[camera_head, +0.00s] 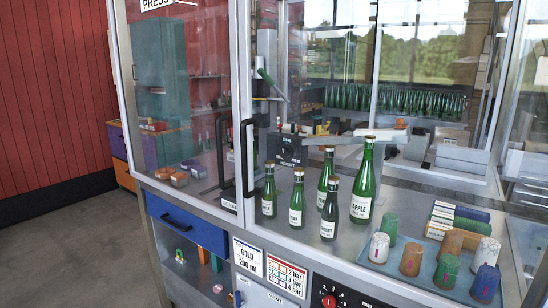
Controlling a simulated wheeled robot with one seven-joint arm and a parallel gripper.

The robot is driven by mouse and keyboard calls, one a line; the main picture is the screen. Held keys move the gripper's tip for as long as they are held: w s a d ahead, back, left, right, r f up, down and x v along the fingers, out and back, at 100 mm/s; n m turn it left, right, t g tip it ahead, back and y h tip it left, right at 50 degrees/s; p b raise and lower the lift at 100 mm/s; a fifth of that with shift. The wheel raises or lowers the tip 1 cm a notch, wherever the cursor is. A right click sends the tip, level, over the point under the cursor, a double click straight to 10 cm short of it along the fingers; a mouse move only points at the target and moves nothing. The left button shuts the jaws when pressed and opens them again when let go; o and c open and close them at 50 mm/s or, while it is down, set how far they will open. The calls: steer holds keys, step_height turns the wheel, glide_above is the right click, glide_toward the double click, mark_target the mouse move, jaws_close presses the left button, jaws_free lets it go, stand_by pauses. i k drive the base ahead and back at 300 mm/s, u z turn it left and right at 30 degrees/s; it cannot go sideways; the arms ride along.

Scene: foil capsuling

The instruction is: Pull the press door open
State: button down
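The press cabinet has a metal frame and clear glass panels. A "PRESS" label (157,4) is at the top of its left glass panel (175,100). An upright black bar handle (244,160) stands by the metal post between the left panel and the wide glass front. A second dark handle shape (221,152) shows just left of it; I cannot tell whether it is a real handle or a reflection. The left panel appears closed against the frame, with no clear gap. My gripper is not in view.
Behind the glass stand several green bottles (361,195) and a tray (410,270) of coloured foil capsules. A red knob (329,301) and label cards (287,275) are on the lower front. A blue drawer (185,222) is below the left panel. Bare floor (75,240) lies left.

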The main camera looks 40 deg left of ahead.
mark_target(239, 220)
steer(key=u, duration=1.3)
